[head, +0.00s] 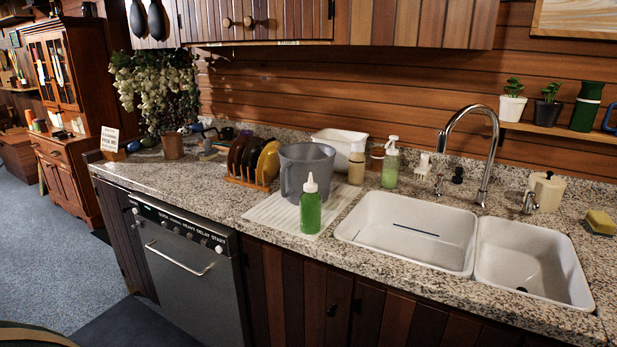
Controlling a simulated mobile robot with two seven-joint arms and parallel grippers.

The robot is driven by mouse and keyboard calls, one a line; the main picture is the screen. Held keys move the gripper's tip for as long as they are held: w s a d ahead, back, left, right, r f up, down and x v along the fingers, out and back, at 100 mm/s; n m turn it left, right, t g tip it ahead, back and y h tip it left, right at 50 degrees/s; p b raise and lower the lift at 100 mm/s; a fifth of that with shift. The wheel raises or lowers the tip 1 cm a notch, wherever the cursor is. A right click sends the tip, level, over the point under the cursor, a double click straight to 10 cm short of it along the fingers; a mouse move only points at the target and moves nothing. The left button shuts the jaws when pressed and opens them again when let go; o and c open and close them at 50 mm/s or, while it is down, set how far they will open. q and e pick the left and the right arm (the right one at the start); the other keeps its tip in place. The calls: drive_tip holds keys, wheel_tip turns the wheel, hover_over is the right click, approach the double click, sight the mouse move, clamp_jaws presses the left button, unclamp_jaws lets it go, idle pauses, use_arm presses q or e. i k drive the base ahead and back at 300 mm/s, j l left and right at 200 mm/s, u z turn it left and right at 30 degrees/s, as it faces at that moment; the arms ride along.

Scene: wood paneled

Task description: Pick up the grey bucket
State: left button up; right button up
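The grey bucket (306,164) stands upright on a white ribbed drain mat (272,212) on the granite counter, left of the sink. It looks like a round pitcher with a handle on its left side. A green squeeze bottle (310,208) with a white tip stands in front of it and hides part of its lower front. Neither of my grippers shows in the head view.
A wooden rack (250,165) with dark and yellow plates stands close left of the bucket. A tan bottle (357,165), a green soap bottle (390,165) and a white bin (340,140) crowd its right and back. The double sink (410,225) lies right. The counter's front left is clear.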

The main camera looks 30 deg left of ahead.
sight(303, 177)
drive_tip(key=i+j+z, duration=0.1)
drive_tip(key=j, duration=0.5)
drive_tip(key=i+j+z, duration=0.1)
drive_tip(key=j, duration=0.55)
drive_tip(key=i+j+z, duration=0.15)
drive_tip(key=j, duration=0.5)
drive_tip(key=i+j+z, duration=0.1)
drive_tip(key=j, duration=0.55)
